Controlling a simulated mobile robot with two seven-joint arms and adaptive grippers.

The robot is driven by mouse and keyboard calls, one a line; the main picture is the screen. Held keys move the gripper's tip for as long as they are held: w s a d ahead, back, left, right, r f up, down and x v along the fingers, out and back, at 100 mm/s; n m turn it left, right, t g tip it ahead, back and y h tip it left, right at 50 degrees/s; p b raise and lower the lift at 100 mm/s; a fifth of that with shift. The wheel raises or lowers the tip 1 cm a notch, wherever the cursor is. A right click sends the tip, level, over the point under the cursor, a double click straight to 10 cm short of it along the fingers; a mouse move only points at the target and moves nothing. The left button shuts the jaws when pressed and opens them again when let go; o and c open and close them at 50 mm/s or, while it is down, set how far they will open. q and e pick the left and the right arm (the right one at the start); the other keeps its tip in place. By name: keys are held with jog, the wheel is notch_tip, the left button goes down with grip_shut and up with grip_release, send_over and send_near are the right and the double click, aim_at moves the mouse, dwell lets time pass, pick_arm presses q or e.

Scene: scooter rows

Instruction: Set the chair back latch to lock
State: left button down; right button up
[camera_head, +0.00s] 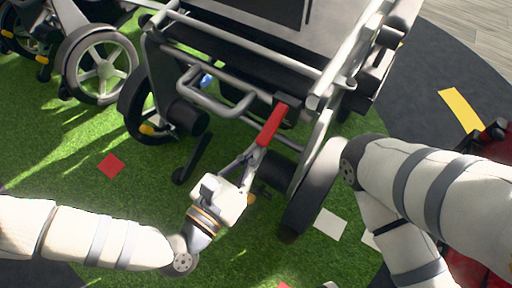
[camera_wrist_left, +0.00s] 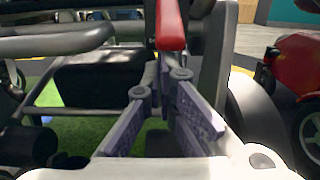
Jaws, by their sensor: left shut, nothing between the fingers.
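The chair back latch shows as a red lever (camera_head: 271,123) on the rear of a grey-framed wheeled chair (camera_head: 240,102). The red lever also shows in the left wrist view (camera_wrist_left: 170,25), at the top middle, straight ahead of the fingers. My left gripper (camera_head: 256,153) is shut and empty, with its fingertips close to the lever's lower end. In the left wrist view the fingers (camera_wrist_left: 165,88) point at the lever; I cannot tell whether they touch it. My right arm shows at the right of the head view, but its gripper is not visible.
The chair's rear wheel (camera_head: 313,187) stands right of my left gripper. A curved tube handle (camera_head: 215,100) sticks out left of the lever. Another wheeled chair (camera_head: 97,65) stands at upper left. A red scooter (camera_wrist_left: 298,65) is at right. Open green turf lies at left.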

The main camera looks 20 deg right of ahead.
aim_at(257, 140)
pick_arm(q)
jog(key=r+g+y+p, duration=0.1)
jog(key=p, duration=0.1)
jog(key=a+r+g+y+p, duration=0.1)
jog(key=r+p, duration=0.1)
jog(key=p, duration=0.1)
jog(key=s+r+y+p, duration=0.1)
jog(key=p, duration=0.2)
jog(key=shift+a+r+g+y, duration=0.15)
jog(key=shift+r+g+y, duration=0.15)
jog(key=shift+r+g, duration=0.1)
jog(key=shift+r+p, duration=0.3)
jog(key=shift+p, duration=0.05)
pick_arm(e)
jog(key=w+r+t, duration=0.1)
jog(key=w+r, duration=0.2)
jog(key=r, duration=0.3)
jog(key=shift+r+t, duration=0.2)
jog(key=shift+t, duration=0.2)
pick_arm(q)
jog(key=shift+f, duration=0.1)
pick_arm(e)
jog(key=shift+w+a+f, duration=0.1)
